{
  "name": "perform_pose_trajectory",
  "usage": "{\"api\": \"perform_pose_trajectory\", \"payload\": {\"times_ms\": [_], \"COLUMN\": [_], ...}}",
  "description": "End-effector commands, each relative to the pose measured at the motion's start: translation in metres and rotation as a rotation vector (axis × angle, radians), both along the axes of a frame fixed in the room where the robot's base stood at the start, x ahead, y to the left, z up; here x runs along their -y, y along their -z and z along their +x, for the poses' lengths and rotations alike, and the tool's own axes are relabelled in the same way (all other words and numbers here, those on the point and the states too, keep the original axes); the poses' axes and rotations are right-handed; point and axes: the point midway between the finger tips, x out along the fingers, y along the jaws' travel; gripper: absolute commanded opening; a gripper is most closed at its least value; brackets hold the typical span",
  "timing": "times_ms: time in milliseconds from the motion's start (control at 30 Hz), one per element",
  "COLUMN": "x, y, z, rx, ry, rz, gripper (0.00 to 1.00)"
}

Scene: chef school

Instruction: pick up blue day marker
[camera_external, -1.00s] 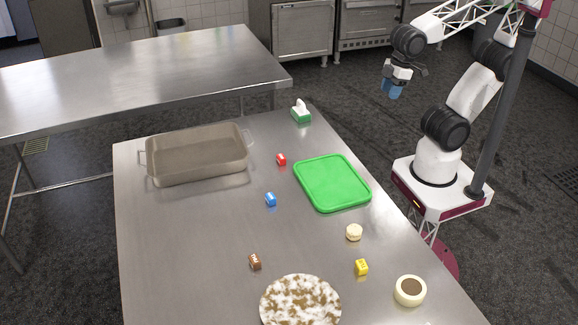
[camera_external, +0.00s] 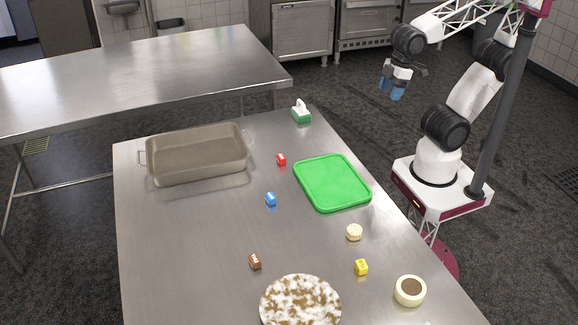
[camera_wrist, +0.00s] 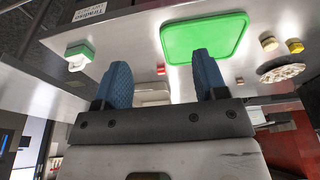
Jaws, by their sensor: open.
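The blue day marker (camera_external: 270,199) is a small blue block with a white label, lying on the steel table left of the green board. I cannot make it out in the wrist view, where my right finger may cover it. My gripper (camera_external: 391,93) is raised high beside the table's right side, well apart from the marker. Its two blue fingers are spread with nothing between them, as the wrist view also shows (camera_wrist: 162,78).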

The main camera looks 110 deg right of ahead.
Motion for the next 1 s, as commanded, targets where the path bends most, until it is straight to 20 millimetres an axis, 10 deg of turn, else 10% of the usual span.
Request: {"api": "perform_pose_trajectory", "payload": {"times_ms": [533,1000], "x": [-0.002,-0.019], "y": [0.000,0.008], "z": [0.014,0.103], "rx": [0.029,0.197], "ry": [0.084,0.608], "rz": [0.026,0.253], "gripper": [0.68,0.68]}}
